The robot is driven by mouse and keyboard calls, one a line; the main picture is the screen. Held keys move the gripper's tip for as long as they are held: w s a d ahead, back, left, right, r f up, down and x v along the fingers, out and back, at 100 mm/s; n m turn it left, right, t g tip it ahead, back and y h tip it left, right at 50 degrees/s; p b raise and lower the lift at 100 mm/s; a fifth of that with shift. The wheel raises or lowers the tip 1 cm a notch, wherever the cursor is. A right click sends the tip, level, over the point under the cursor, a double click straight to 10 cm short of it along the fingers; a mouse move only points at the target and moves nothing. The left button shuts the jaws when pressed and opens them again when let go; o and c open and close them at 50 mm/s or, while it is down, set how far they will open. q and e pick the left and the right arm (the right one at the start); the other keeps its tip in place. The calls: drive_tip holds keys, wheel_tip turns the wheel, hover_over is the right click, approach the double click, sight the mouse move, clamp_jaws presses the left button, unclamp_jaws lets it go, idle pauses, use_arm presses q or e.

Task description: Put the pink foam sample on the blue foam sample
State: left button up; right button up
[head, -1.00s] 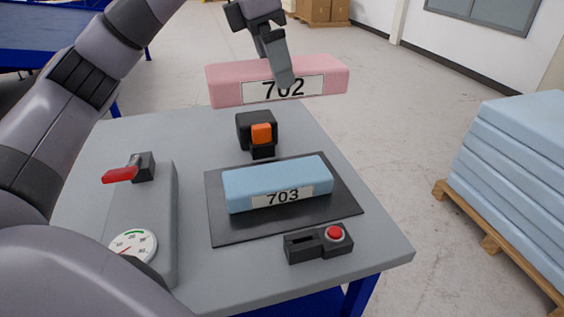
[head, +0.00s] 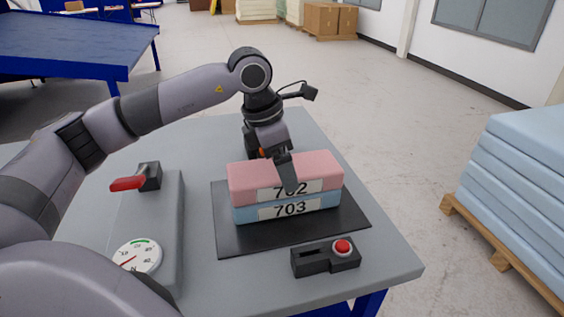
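The pink foam sample (head: 326,168), labelled 702, lies flat on the blue foam sample (head: 241,214), labelled 703. The two blocks are roughly lined up and appear to touch. The blue sample rests on a black mat (head: 240,240) on the grey table. My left gripper (head: 287,170) comes down from above and straddles the pink sample, with one finger against its front face over the label. Its other finger is hidden behind the block. My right gripper is out of view.
A black box with a red button (head: 326,256) sits in front of the mat. A grey unit with a red lever (head: 128,184) and a dial gauge (head: 138,256) stands at left. A black and orange device is mostly hidden behind my arm. Blue foam sheets (head: 520,180) lie on a pallet at right.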

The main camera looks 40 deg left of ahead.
sight(266, 175)
use_arm(q)
drive_tip(key=shift+f, duration=0.2)
drive_tip(key=o, duration=0.8)
drive_tip(key=shift+r, duration=0.1)
drive_tip(key=shift+r, duration=0.25)
drive_tip(key=v, duration=1.1)
drive_tip(key=shift+a+r, duration=0.1)
drive_tip(key=shift+r, duration=0.25)
drive_tip(key=shift+s+f, duration=0.1)
